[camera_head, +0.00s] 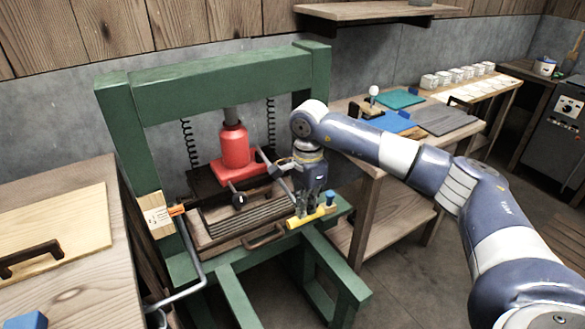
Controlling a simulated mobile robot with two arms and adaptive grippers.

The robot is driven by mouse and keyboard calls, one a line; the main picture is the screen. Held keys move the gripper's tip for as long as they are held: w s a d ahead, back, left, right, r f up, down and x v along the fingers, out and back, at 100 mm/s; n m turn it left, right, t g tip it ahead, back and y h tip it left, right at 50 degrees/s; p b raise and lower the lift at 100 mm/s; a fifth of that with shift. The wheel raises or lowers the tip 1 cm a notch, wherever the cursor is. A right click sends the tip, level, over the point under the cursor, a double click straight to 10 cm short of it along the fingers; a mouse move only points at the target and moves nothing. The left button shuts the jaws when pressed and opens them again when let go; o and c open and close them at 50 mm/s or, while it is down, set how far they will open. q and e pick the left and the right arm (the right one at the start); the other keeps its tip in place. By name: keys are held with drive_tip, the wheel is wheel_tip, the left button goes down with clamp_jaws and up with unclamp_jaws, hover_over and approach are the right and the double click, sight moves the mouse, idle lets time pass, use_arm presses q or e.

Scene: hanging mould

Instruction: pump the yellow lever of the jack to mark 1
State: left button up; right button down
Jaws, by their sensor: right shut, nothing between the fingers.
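The red jack (235,147) stands in the middle of the green press frame (215,72), under its top beam. The yellow lever (296,222) shows at the front right of the press, low and slightly tilted. My right gripper (306,212) points down at the yellow lever from above, its fingers shut with nothing between them. The fingertips overlap the lever in the picture; I cannot tell if they touch it. A pale mark plate (157,213) with an orange pointer (176,210) is on the left post; its marks are too small to read. My left gripper is not in view.
A dark grooved mould (245,218) with a handle (264,238) sits below the jack. Springs hang on both sides. A wooden table (70,270) stands at left. A bench with blue (388,122) and green (400,99) plates stands behind my right arm.

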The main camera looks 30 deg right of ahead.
wheel_tip(320, 180, up, 14)
drive_tip(key=p, duration=1)
drive_tip(key=shift+f, duration=0.1)
idle(1.2)
wheel_tip(320, 180, up, 6)
drive_tip(key=p, duration=0.4)
idle(0.4)
